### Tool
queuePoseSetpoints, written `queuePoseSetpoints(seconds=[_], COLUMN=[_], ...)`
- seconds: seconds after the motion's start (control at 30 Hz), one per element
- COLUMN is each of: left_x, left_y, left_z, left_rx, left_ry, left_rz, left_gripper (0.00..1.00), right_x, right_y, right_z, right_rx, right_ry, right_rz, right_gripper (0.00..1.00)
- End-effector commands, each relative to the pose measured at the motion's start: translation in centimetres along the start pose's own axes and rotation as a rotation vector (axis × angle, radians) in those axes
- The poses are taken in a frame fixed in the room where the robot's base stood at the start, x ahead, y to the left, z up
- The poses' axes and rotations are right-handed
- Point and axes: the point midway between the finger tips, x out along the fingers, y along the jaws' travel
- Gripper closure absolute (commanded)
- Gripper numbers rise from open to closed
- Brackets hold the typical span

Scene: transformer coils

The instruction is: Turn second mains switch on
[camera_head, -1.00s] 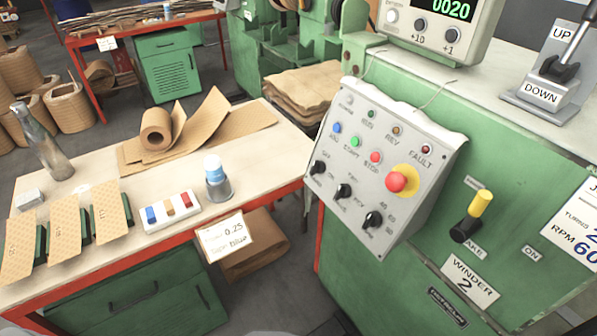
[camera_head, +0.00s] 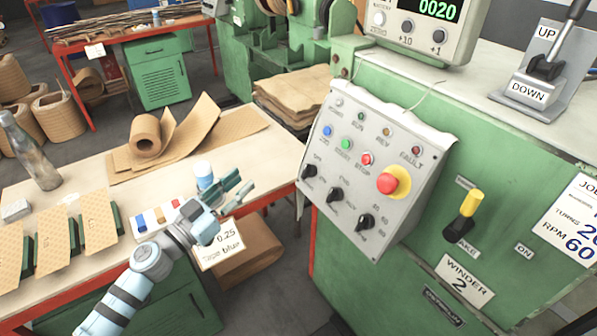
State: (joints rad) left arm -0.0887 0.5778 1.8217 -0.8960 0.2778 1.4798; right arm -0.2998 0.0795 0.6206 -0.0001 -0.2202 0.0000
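The front of the green winder (camera_head: 430,270), labelled WINDER 2 (camera_head: 464,279), carries a yellow-handled rotary switch (camera_head: 471,203) on a black base. Its handle points up and slightly right. A small ON label (camera_head: 524,249) is to its lower right, and a partly covered label reading "AKE" is just below it. The small label above it is too small to read. My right gripper is not in view.
The panel has a red stop button (camera_head: 387,183) and black knobs and juts out between my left gripper and the switch. An UP/DOWN lever (camera_head: 547,65) stands on top.

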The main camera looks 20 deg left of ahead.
Motion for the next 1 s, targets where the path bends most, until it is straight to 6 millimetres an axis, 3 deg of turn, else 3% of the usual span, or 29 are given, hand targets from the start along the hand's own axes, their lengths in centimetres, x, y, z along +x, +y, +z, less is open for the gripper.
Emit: queuePoseSetpoints(seconds=[0.1,0.27,0.7,1.0], left_x=[0.1,1.0,11.8,13.6], left_y=[1.4,2.3,5.6,6.1], left_z=[1.2,2.0,3.6,3.8], left_rx=[-0.027,-0.052,-0.055,-0.053], left_ry=[-0.091,-0.137,-0.136,-0.138], left_rz=[0.210,0.279,0.278,0.279], left_gripper=[0.71,0.71,0.71,0.71], right_x=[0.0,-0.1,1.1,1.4], right_y=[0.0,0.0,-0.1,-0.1], right_z=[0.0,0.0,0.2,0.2], right_rx=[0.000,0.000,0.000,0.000], right_ry=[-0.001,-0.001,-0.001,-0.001], right_rz=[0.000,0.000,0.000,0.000], right_gripper=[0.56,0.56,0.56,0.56])
